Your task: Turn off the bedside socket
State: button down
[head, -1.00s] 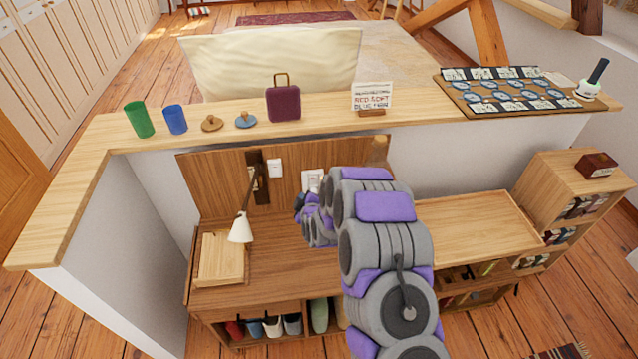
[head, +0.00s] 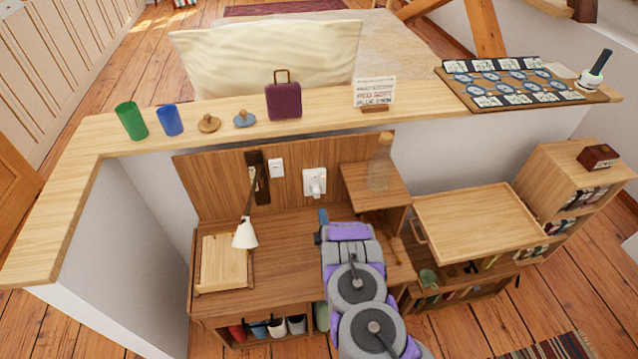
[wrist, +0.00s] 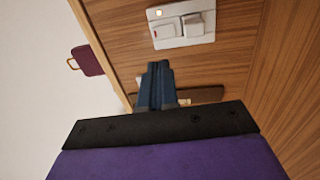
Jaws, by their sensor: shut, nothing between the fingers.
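The bedside socket (head: 314,183) is a white plate on the wooden back panel above the desk, with a white part standing out from it. In the head view my gripper (head: 323,216) is below the socket, over the desk, mostly hidden behind my arm.
A smaller white switch plate (head: 276,168) and a lamp (head: 245,233) are left of the socket. A glass bottle (head: 380,165) stands on a small shelf to the right. A purple case (head: 284,101) and cups stand on the ledge above.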

jog(key=shift+s+d+f, duration=0.1)
jog(key=shift+s+d, duration=0.05)
jog(key=shift+d, duration=0.15)
jog(key=shift+a, duration=0.15)
jog(key=b, duration=0.4)
send_near(315, 177)
jog(key=x, duration=0.6)
jog(key=shift+w+a+f, duration=0.15)
jog(key=shift+w+f, duration=0.2)
jog(key=shift+w, duration=0.05)
jog(key=shift+r+p, duration=0.25)
jog(key=shift+p, duration=0.55)
